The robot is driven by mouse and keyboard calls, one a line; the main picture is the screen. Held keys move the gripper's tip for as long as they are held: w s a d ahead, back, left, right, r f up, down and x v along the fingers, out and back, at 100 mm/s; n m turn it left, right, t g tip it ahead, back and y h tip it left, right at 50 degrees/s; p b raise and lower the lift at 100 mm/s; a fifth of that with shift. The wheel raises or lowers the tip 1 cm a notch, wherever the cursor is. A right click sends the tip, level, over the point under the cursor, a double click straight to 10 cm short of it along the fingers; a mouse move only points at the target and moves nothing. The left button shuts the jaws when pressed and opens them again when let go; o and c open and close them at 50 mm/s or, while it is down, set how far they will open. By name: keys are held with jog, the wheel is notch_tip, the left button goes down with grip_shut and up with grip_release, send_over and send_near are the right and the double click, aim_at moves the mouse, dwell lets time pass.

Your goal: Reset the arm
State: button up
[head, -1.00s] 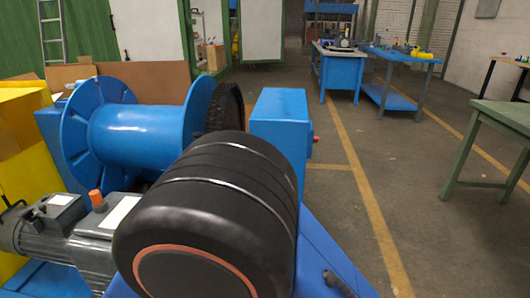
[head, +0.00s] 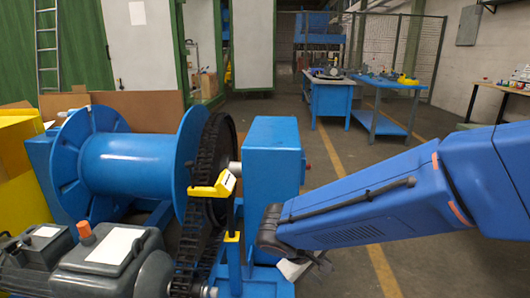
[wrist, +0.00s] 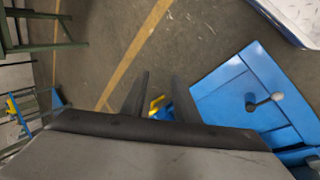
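My gripper (head: 305,266) is at the lower middle of the head view, at the end of my blue arm reaching in from the right. It hangs low by the right side of the blue machine housing (head: 274,160). In the wrist view its two dark fingers (wrist: 160,90) stand apart, and I see nothing held between them. A yellow and blue part shows beyond the gap. The dark chain (head: 200,195) runs over a sprocket beside the blue drum (head: 130,165). A yellow-tipped lever (head: 215,187) stands in front of the chain.
A grey motor (head: 105,262) sits front left, and a yellow box (head: 20,150) stands at the left edge. A blue workbench (head: 335,98) and a blue cart (head: 382,122) stand at the back. The floor with yellow lines is open behind my arm.

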jog(key=s+d+r+m+y, duration=0.3)
jog(key=s+d+r, duration=0.1)
jog(key=s+d, duration=0.3)
jog(key=s+d+r+m+t+y, duration=0.1)
jog(key=s+d+r+m+y, duration=0.2)
jog(key=s+d, duration=0.3)
jog(key=shift+s+d+r, duration=0.4)
jog(key=shift+r, duration=0.05)
jog(key=shift+d, duration=0.1)
